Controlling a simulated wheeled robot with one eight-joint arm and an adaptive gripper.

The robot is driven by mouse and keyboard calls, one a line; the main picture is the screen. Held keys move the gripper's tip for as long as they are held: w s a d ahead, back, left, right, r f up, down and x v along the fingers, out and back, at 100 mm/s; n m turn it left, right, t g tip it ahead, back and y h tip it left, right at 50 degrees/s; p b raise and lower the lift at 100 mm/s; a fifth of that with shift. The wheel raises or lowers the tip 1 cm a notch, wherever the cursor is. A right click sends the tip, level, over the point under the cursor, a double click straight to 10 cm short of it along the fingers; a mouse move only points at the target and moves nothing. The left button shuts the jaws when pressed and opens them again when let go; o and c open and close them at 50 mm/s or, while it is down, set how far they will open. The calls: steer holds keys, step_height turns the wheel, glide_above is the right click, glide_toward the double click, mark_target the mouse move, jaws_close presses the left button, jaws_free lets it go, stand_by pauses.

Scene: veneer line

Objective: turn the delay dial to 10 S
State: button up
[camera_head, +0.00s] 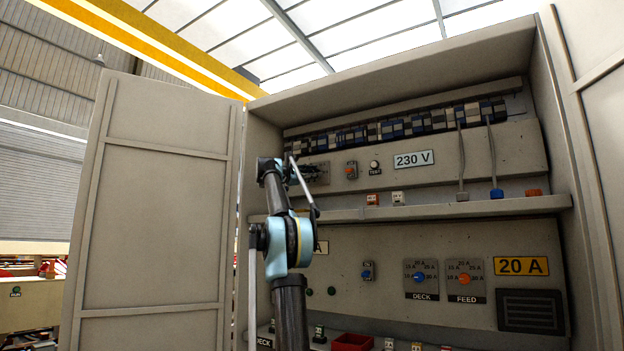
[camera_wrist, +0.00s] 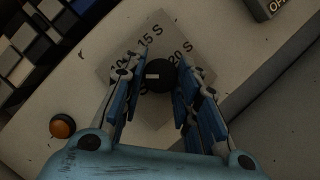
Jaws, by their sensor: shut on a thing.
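The delay dial is a black round knob (camera_wrist: 161,76) on a grey plate (camera_wrist: 170,28) in the wrist view. The plate reads 15 S at the top and 20 S at the right; a label at the left is partly covered and looks like 10 S. A white mark on the knob points left in the picture, towards the partly hidden labels. My gripper (camera_wrist: 157,82) has its blue-padded fingers on both sides of the knob, shut on it. In the head view my gripper (camera_head: 292,172) reaches the dial's plate (camera_head: 318,172), and the knob is hidden.
An orange button (camera_wrist: 63,125) and a row of breakers (camera_wrist: 35,45) lie near the dial. In the head view a shelf ledge (camera_head: 440,211) runs below, with a DECK dial (camera_head: 419,278) and a FEED dial (camera_head: 464,278) lower down. The cabinet door (camera_head: 160,200) stands open at left.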

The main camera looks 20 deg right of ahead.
steer(key=shift+w+a+m+g+y, duration=0.1)
steer(key=shift+m+g+y, duration=0.3)
steer(key=shift+m, duration=1.3)
steer(key=o, duration=1.1)
steer(key=v, duration=1.2)
steer(key=shift+w, duration=0.2)
steer(key=shift+s, duration=0.1)
